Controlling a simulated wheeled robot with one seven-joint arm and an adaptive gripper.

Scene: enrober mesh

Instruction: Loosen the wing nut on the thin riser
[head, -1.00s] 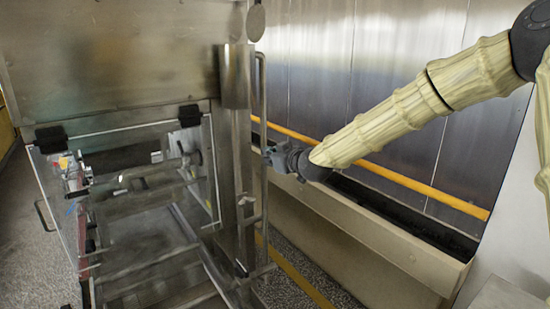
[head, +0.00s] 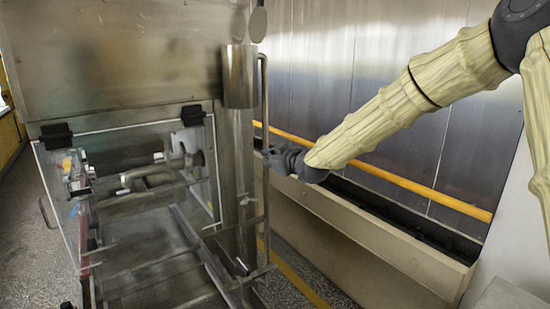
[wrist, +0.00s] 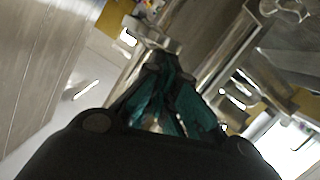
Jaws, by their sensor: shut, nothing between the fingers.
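The thin riser (head: 264,95) is a slim vertical metal pipe beside the machine's right-hand post. My gripper (head: 267,153) is level with the middle of the riser and close to it. I cannot tell from the head view whether they touch. In the wrist view my gripper (wrist: 167,62) has its teal-padded fingers drawn together, with nothing visible held between them. Bright metal pipes and fittings lie just beyond the fingertips. I cannot clearly make out the wing nut in either view; it is too small or hidden near the gripper.
The steel machine (head: 125,55) with a clear-panelled opening fills the left. A wide cylinder (head: 239,75) stands beside the riser's top. A yellow rail (head: 400,180) and a long trough (head: 370,245) run behind my arm. Speckled floor shows between machine and trough.

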